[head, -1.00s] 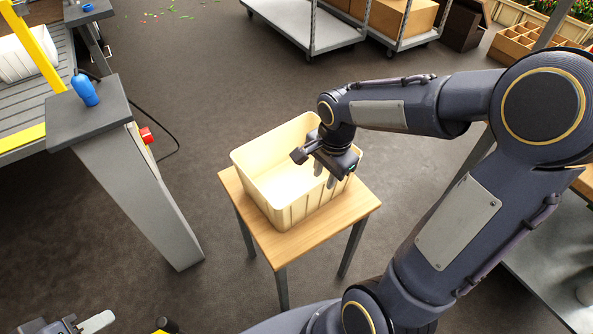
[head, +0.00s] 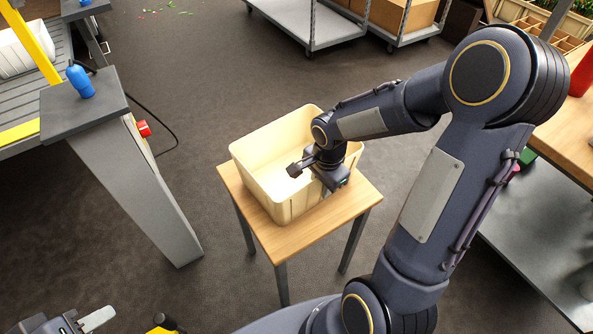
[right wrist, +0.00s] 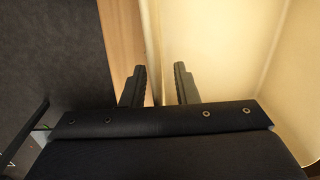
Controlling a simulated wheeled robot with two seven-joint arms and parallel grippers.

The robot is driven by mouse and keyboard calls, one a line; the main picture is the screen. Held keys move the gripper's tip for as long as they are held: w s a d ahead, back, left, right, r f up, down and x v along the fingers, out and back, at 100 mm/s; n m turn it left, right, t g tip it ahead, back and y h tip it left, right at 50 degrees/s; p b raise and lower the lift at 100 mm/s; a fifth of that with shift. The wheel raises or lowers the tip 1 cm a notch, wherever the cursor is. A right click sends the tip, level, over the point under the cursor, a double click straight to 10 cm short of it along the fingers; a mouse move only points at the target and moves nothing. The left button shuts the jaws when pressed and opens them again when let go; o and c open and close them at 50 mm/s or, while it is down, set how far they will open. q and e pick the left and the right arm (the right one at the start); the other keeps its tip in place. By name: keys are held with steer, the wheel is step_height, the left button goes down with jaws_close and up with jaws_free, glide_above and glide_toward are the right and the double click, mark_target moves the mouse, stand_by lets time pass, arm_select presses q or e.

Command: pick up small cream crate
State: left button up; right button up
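The small cream crate (head: 258,160) stands upright and looks empty on a small wooden table. My right gripper (head: 322,182) is low at the crate's near right wall, and its arm hides part of the far right side. In the right wrist view, the right gripper (right wrist: 159,80) has its two fingers apart. The crate's wall (right wrist: 151,50) runs between them, one finger outside and one over the inside; I cannot tell whether either touches. My left gripper (head: 95,320) is at the bottom left edge, partly cut off, with one pale finger clearly visible, far from the crate.
The small wooden table (head: 300,230) has narrow bare margins around the crate. A grey post (head: 140,180) with a flat top and a blue bottle-shaped item (head: 80,82) stands at left. A cart (head: 300,25) is behind. A larger workbench (head: 560,135) is at right. Floor between is clear.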

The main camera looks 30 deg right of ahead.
jaws_close()
stand_by(1.2)
